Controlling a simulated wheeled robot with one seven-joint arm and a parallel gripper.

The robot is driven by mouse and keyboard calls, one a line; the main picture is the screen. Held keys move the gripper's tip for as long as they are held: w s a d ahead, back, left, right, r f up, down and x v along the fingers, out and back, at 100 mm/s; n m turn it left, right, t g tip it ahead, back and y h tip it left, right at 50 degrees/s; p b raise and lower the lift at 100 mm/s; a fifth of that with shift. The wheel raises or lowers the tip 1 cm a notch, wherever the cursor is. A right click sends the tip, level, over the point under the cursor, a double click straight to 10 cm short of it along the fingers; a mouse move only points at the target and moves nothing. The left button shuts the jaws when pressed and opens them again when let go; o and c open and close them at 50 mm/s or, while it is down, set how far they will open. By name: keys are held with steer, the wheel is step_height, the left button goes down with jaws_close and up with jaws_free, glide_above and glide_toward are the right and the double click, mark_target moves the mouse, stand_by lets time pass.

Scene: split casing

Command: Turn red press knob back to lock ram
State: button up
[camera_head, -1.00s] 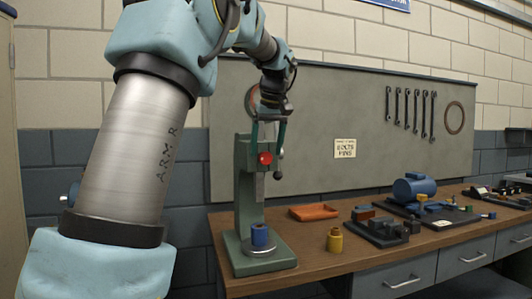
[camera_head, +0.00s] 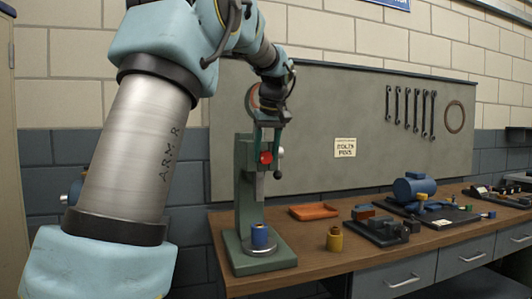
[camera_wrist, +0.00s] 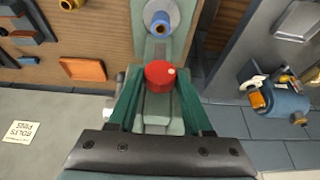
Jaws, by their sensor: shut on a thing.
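The green press (camera_head: 244,195) stands at the left end of the bench. Its red knob (camera_head: 266,157) faces out from the press head and also shows in the wrist view (camera_wrist: 160,74). My gripper (camera_wrist: 158,78) is at the press head with its two green fingers on either side of the red knob, shut on it. The exact finger contact is hard to make out. Below the head, the grey ram (camera_head: 260,186) hangs above a blue cylinder (camera_head: 260,237) on the round plate of the press. The blue cylinder shows at the top of the wrist view (camera_wrist: 160,22).
A lever with a dark ball (camera_head: 278,175) sticks out at the right of the press head. A yellow cylinder (camera_head: 334,240), an orange tray (camera_head: 314,211) and a dark fixture (camera_head: 380,230) stand to the right on the bench. The pegboard (camera_head: 330,120) is behind.

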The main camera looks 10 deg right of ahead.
jaws_close()
